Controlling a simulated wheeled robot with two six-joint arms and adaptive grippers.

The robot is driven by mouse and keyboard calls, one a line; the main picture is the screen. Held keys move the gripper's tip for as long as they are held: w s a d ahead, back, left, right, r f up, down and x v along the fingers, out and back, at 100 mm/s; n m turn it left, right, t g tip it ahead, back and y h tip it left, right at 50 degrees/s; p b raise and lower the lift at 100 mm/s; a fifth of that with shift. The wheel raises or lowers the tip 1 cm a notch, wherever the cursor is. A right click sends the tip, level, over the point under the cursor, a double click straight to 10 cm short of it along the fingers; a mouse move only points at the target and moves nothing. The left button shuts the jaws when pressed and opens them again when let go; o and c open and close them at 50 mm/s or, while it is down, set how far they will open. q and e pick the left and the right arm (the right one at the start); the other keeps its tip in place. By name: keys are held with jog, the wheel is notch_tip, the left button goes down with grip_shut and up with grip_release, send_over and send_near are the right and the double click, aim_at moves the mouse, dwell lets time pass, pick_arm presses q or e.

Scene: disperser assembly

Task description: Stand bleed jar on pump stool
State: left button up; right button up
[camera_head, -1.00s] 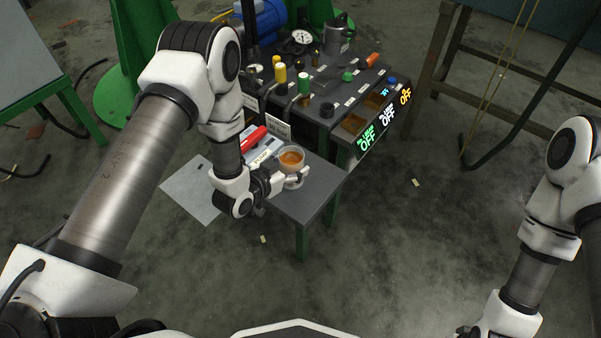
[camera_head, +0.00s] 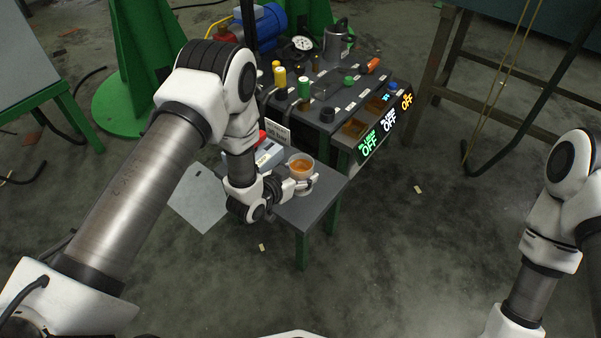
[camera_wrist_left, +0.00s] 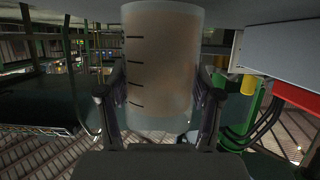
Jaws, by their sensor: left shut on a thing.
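The bleed jar (camera_head: 301,164) is a clear cup with orange-brown liquid and looks upright. It shows over the right part of a low grey-topped stool with green legs (camera_head: 319,203). I cannot tell whether its base touches the top. My left gripper (camera_head: 300,186) is shut on the jar from the left.
A grey-blue box (camera_head: 266,156) and a small sign (camera_head: 277,131) stand behind my left gripper. A dark bench with bottles, a gauge (camera_head: 302,43), a grey jug (camera_head: 337,40) and lit OFF displays (camera_head: 368,144) is beyond. The floor to the right is open.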

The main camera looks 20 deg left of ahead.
pick_arm(q)
jog(key=o, duration=1.2)
jog(key=shift+o, duration=0.2)
jog(key=shift+s+a+r+p, duration=0.1)
jog(key=shift+s+r+p, duration=0.1)
jog(key=shift+r+p, duration=0.15)
jog(key=p+v, duration=0.5)
jog(key=v, duration=0.6)
jog(key=s+a+f+n+g+y, duration=0.1)
jog(key=s+f+n+g+y, duration=0.2)
jog(key=s, duration=0.5)
jog(key=s+a+f+g, duration=0.1)
jog(key=s+f+g, duration=0.2)
jog(key=s+g, duration=0.45)
jog(key=s+a+f+n+g+y, duration=0.2)
jog(key=s+f, duration=0.1)
jog(key=s, duration=0.7)
notch_tip(320, 180, up, 34)
jog(key=p, duration=3.3)
jog(key=shift+d+f+m+p, duration=0.15)
jog(key=shift+d+m+p, duration=0.05)
jog(key=shift+m+p, duration=0.15)
